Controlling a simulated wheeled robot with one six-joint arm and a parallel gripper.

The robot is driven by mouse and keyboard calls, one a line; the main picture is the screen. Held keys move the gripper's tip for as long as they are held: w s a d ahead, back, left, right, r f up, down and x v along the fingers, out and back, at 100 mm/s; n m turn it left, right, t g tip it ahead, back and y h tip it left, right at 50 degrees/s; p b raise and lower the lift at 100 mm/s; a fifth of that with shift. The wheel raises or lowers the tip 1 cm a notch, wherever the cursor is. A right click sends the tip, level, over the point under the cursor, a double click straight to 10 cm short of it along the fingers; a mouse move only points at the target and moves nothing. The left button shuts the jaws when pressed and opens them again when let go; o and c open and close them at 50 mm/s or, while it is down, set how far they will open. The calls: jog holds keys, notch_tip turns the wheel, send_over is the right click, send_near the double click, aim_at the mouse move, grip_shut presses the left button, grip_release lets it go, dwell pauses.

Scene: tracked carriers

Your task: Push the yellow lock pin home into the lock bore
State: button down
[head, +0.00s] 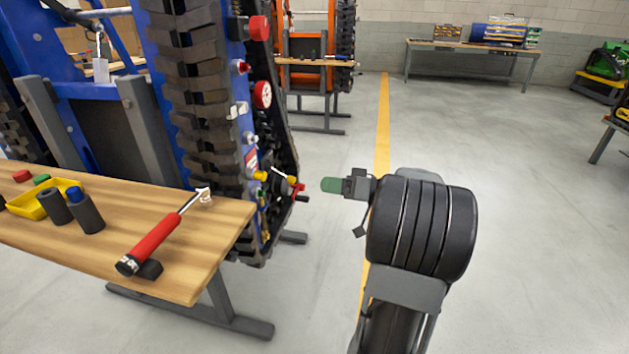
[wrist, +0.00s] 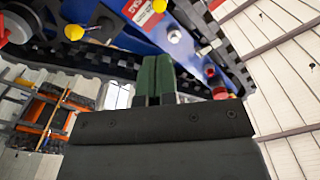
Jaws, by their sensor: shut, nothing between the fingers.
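My gripper (head: 331,185) has green fingers, which are closed together with nothing between them. It hangs in free air to the right of the blue tracked carrier's side panel, apart from it. In the wrist view the shut fingers (wrist: 154,78) point up toward the blue panel. Two small yellow parts show low on the carrier, a left one (head: 261,175) beside a red-and-white label and a right one (head: 291,179). Two yellow round ends also show in the wrist view, one at the left (wrist: 74,32) and one at the top edge (wrist: 159,5). I cannot tell which is the lock pin, and the bore is not clear.
A wooden bench (head: 185,272) stands front left, holding a red-handled tool (head: 155,242), dark cylinders and a yellow tray (head: 52,207). Red knobs, a gauge (head: 262,95) and a red-handled valve (head: 299,188) stick out of the carrier.

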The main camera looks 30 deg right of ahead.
aim_at(265, 176)
jog(key=shift+s+d, duration=0.35)
jog(key=shift+s, duration=0.05)
jog(key=shift+w+a+m+p, duration=2.25)
jog(key=shift+w+a+p, duration=0.45)
jog(key=shift+p, duration=2.85)
jog(key=shift+w+a+m+p, duration=2.35)
jog(key=shift+w+p, duration=0.55)
jog(key=shift+p, duration=2.6)
jog(key=shift+a, duration=0.1)
